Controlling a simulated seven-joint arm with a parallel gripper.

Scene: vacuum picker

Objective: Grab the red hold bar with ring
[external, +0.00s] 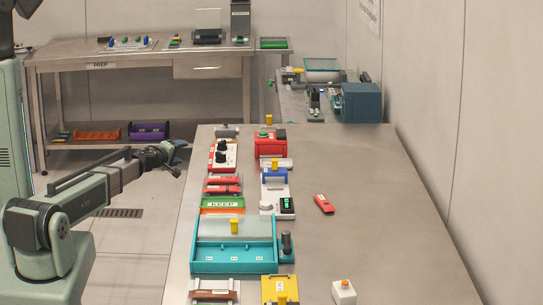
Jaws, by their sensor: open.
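A small red piece with a pale label (323,203) lies alone on the bare right part of the steel table. Two red bars (222,185) lie side by side near the table's left edge, above a green KEEP label. A ring is too small to make out on any of them, so I cannot tell which is the hold bar. My gripper (170,160) is at the left, off the table's left edge and apart from all of these. It is open, with nothing visible in it.
A teal tray (194,258) stands at the table's front left, with a yellow-topped part above it. A red box (270,147), a white device with a display (270,200) and a white button box (344,293) stand on the table. The table's right side is mostly clear.

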